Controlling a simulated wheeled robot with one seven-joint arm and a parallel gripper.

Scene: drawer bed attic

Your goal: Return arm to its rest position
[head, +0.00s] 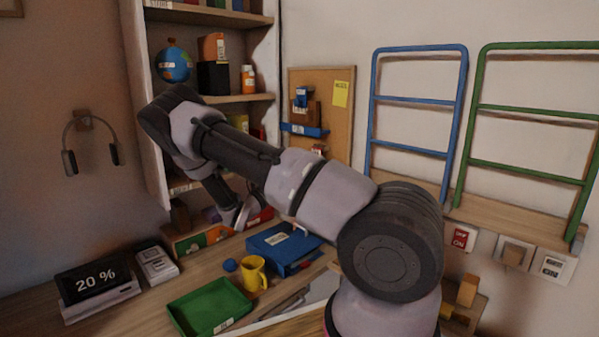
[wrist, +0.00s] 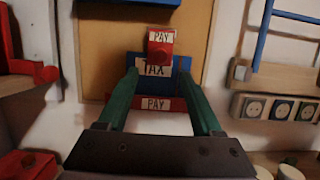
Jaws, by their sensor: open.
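My arm stretches up and across the head view, bent at the elbow, its forearm reaching left in front of the shelf. My gripper (head: 238,214) hangs low below the forearm, above the desk; only part of it shows there. In the wrist view my gripper (wrist: 157,78) has two green fingers standing apart, open. Beyond and between them are a blue piece marked TAX (wrist: 183,64) and red pieces marked PAY, one above (wrist: 161,48) and one below (wrist: 155,104). I cannot tell how far they are from the fingertips.
On the desk are a green tray (head: 210,308), yellow mug (head: 254,273), blue box (head: 272,247) and a display reading 20 % (head: 97,281). A shelf (head: 215,14) stands behind my arm. Blue (head: 419,46) and green (head: 540,45) racks are at right.

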